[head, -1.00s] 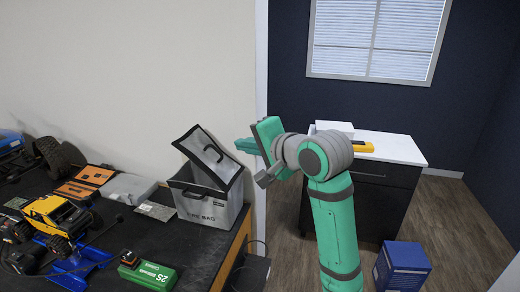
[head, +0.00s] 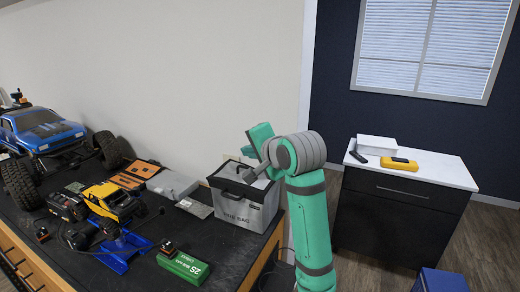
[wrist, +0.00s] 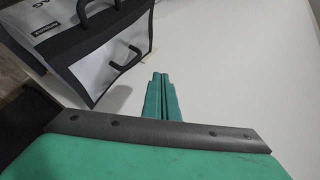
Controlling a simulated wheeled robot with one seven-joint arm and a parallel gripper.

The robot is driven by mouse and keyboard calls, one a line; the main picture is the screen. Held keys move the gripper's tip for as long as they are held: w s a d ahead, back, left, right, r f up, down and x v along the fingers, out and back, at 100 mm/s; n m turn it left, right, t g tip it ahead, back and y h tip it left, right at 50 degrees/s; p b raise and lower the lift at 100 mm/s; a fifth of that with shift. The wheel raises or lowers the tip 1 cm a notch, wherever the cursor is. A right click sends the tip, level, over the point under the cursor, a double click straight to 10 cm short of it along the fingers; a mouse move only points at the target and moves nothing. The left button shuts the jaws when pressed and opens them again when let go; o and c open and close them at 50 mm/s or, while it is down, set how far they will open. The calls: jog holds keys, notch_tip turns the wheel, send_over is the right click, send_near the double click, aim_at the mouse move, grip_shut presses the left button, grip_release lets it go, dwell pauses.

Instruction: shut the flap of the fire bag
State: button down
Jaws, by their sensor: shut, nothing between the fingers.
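The fire bag (head: 243,213) is a grey box-shaped bag with black edging, standing upright on the dark bench near its right end. Its flap (head: 229,181) lies down across the top, with a black handle on it. I cannot tell whether a small gap is left at its edge. The bag (wrist: 98,62) also shows in the upper left of the wrist view, with two black handles and a dark label. My gripper (wrist: 160,78) is shut and empty, apart from the bag in that view. In the head view my wrist is above the bag's right side, partly covering it.
The bench (head: 218,250) also holds a grey box (head: 172,185), a green battery box (head: 183,267), a yellow crawler (head: 110,202) and a blue truck (head: 45,135). A pale wall stands behind. A white-topped cabinet (head: 410,172) is to the right.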

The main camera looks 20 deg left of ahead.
jog(key=shift+a+f, duration=1.4)
jog(key=shift+a, duration=0.05)
jog(key=shift+f, duration=0.1)
jog(key=shift+d+f, duration=0.25)
jog(key=shift+d, duration=0.45)
jog(key=s+r, duration=0.4)
jog(key=r, duration=0.8)
jog(key=shift+s+d+r, duration=0.15)
jog(key=shift+s, duration=0.25)
jog(key=shift+w, duration=0.1)
